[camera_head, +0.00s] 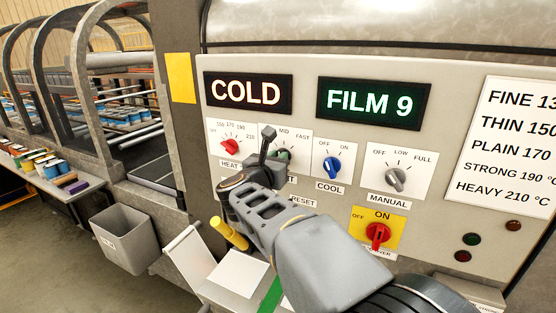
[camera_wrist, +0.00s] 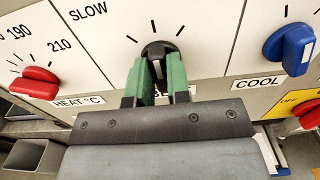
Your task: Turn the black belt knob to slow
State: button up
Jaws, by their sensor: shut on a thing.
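The black belt knob (camera_wrist: 158,47) is in the upper middle of the wrist view, on a white dial plate (camera_wrist: 110,30) marked SLOW at its upper left. My gripper (camera_wrist: 160,78) is shut on the knob, with one green finger on each side of its grip. A white line on the grip shows between the fingers, roughly upright in the picture. Which tick it indicates I cannot tell. In the head view my gripper (camera_head: 281,156) covers most of the knob and part of the plate; MID and FAST are readable there.
The red heat knob (camera_head: 229,146) is close on the left and the blue cool knob (camera_head: 332,167) close on the right. A grey manual knob (camera_head: 396,180) and a red knob on yellow (camera_head: 377,235) are farther right. A grey bin (camera_head: 124,240) hangs lower left.

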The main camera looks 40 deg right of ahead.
grip_shut()
jog(key=shift+n, duration=0.3)
jog(key=shift+w+a+n+b, duration=0.1)
jog(key=shift+n+b, duration=0.7)
jog(key=shift+n, duration=1)
jog(key=shift+w+n+b, duration=0.1)
jog(key=shift+n+b, duration=0.65)
jog(key=shift+n, duration=1.05)
jog(key=o, duration=0.7)
grip_release()
jog(key=shift+s+a, duration=0.1)
